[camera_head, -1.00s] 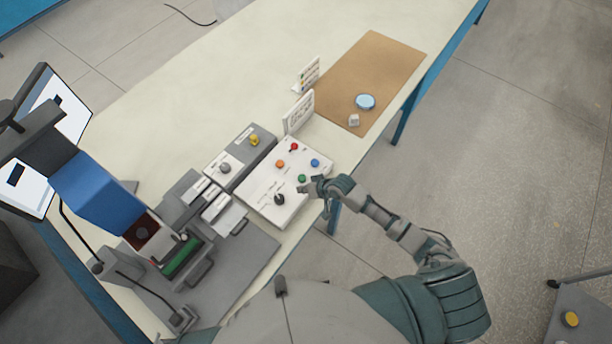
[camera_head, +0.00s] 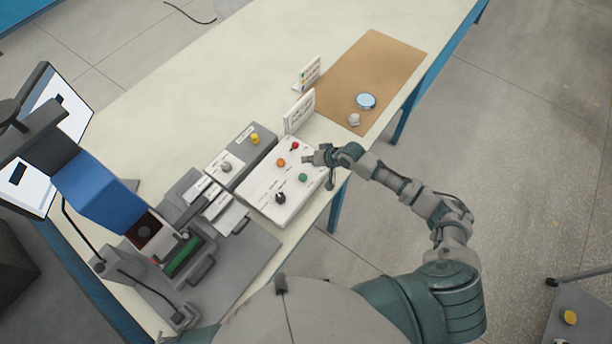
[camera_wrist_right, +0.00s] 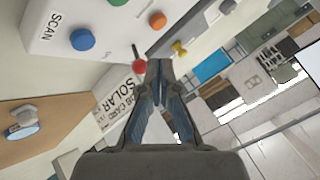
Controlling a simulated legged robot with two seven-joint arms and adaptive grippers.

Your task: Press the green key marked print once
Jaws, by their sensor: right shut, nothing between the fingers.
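The green key (camera_head: 303,177) is on the white key panel (camera_head: 262,203), near its right edge, and is uncovered in the head view. Its word cannot be read. In the right wrist view, part of the green key (camera_wrist_right: 118,3) shows at the top edge. My right gripper (camera_head: 311,157) is shut and empty over the far right part of the panel, beyond the green key. It hides the blue key in the head view; the blue key (camera_wrist_right: 82,40) shows in the wrist view near the word SCAN. My left gripper is not in view.
An orange key (camera_head: 281,162), red-topped lever (camera_head: 294,146) and black knob (camera_head: 280,198) share the panel. White sign cards (camera_head: 299,111) stand behind it. A brown mat (camera_head: 385,62) lies farther right. A grey fixture (camera_head: 235,260) is at the left.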

